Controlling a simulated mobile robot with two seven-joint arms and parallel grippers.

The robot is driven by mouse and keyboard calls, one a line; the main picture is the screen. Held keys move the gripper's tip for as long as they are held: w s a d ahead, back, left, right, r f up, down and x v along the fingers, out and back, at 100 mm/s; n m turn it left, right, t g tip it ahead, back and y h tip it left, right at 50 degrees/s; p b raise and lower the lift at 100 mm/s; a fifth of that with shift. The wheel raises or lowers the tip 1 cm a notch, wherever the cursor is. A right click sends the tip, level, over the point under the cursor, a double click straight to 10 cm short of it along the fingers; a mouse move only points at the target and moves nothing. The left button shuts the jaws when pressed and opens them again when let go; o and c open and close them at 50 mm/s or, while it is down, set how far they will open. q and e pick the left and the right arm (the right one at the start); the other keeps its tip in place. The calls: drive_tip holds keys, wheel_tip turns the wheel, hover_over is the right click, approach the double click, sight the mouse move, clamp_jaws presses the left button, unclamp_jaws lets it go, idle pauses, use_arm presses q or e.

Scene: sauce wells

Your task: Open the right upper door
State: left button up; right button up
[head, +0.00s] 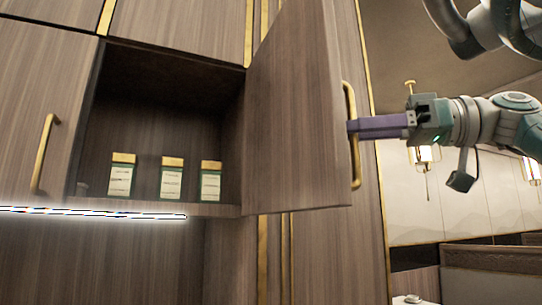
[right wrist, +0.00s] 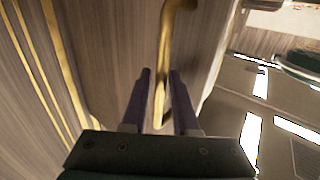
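The right upper door (head: 297,115) is a brown wood-grain panel swung wide open on the right of the cabinet in the head view. Its long brass handle (head: 353,168) is on the door's outer face, near its free edge. My right gripper (head: 352,126) reaches in from the right, its purple fingers at the middle of the handle. My left gripper is in neither view.
The open compartment (head: 150,85) holds three small jars with gold lids, such as the middle one (head: 172,178). A closed left door (head: 22,110) with a brass handle is beside it. A lit strip (head: 90,212) runs below. Open room lies to the right.

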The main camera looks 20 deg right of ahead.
drive_tip(key=shift+o, duration=1.1)
drive_tip(key=b+v, duration=0.4)
drive_tip(key=v, duration=0.6)
